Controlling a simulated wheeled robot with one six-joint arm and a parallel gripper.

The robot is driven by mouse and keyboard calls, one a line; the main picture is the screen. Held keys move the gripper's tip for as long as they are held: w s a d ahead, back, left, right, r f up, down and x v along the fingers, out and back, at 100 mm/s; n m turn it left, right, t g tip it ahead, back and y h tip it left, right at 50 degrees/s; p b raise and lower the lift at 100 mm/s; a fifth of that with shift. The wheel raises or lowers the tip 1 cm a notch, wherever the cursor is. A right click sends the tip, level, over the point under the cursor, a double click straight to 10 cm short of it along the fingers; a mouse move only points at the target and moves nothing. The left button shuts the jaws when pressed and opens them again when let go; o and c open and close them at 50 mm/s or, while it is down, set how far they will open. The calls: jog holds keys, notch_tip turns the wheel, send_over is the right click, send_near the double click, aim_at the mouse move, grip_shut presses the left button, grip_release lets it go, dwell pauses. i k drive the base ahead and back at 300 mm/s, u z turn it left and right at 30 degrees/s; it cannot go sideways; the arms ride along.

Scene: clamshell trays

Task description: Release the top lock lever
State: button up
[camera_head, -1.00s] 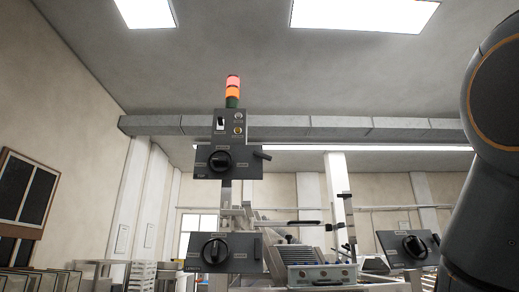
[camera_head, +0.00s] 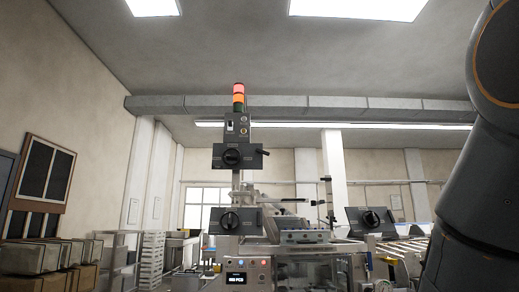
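The machine (camera_head: 300,262) stands ahead. Its top black panel (camera_head: 222,150) is on a post under the signal tower. That panel carries a round black knob (camera_head: 232,157) and a small dark lever (camera_head: 263,152) sticking out at its right end; the lever's exact position is too small to read. A lower left panel (camera_head: 249,221) and a lower right panel (camera_head: 353,216) carry similar knobs. My arm fills the right edge, but my gripper is out of view.
The signal tower (camera_head: 239,97) has red, orange and green segments. Boxes (camera_head: 40,260) and white stacked crates (camera_head: 152,252) stand at the left. A roller conveyor (camera_head: 408,246) is at the right, partly behind my arm.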

aim_at(258, 151)
jog(key=u, duration=0.85)
jog(key=i, duration=1)
